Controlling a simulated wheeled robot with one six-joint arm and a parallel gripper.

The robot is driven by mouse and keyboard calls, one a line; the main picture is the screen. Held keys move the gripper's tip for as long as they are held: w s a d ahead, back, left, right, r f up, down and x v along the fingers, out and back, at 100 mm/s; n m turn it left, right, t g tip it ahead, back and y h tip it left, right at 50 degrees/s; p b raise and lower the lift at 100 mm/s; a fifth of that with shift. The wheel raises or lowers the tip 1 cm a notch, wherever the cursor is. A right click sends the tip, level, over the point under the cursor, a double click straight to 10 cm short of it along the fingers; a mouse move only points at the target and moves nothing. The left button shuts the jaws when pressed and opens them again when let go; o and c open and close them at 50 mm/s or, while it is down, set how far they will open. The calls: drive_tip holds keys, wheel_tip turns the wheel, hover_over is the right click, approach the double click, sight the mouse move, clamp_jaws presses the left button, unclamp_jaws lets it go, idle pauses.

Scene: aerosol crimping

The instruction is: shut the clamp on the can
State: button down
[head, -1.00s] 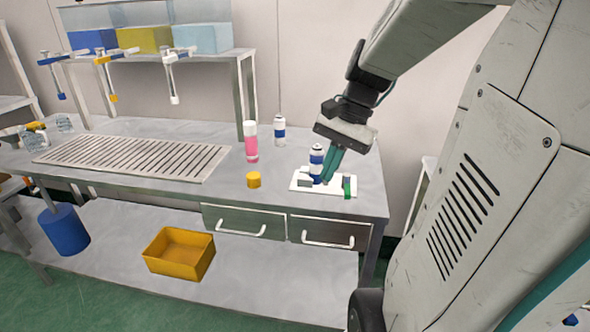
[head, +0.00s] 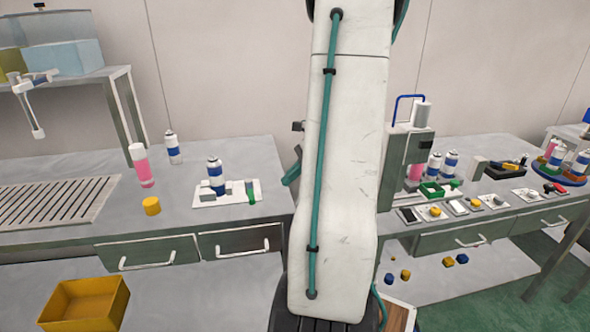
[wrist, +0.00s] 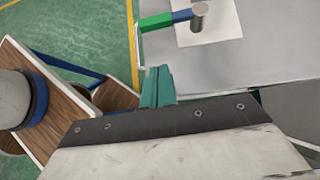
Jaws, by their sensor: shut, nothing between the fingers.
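The can (head: 215,175), white with a blue band, stands upright in the clamp on a white base plate (head: 216,201). Pale blocks of the clamp (head: 207,192) sit beside the can's foot. A green handle (head: 251,192) stands at the plate's right end. I cannot tell whether the jaws touch the can. My gripper (head: 291,176) is right of the plate, apart from it and partly hidden behind my arm. In the wrist view its teal fingers (wrist: 158,86) are together and empty.
A pink bottle (head: 142,165), another can (head: 173,148) and a yellow cap (head: 151,206) stand left of the clamp. A press (head: 408,160) and several small plates occupy the right table. My arm hides the middle. A wooden surface (wrist: 28,138) shows in the wrist view.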

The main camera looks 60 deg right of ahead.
sight(251, 195)
drive_tip(key=x, duration=0.4)
drive_tip(key=shift+a, duration=0.1)
drive_tip(key=w+a, duration=0.2)
drive_tip(key=shift+w+a+f, duration=0.15)
drive_tip(key=shift+w+f, duration=0.05)
drive_tip(key=shift+w, duration=0.05)
drive_tip(key=shift+w+a, duration=0.3)
drive_tip(key=shift+w, duration=0.05)
drive_tip(key=shift+w+a, duration=0.35)
drive_tip(key=shift+a, duration=0.2)
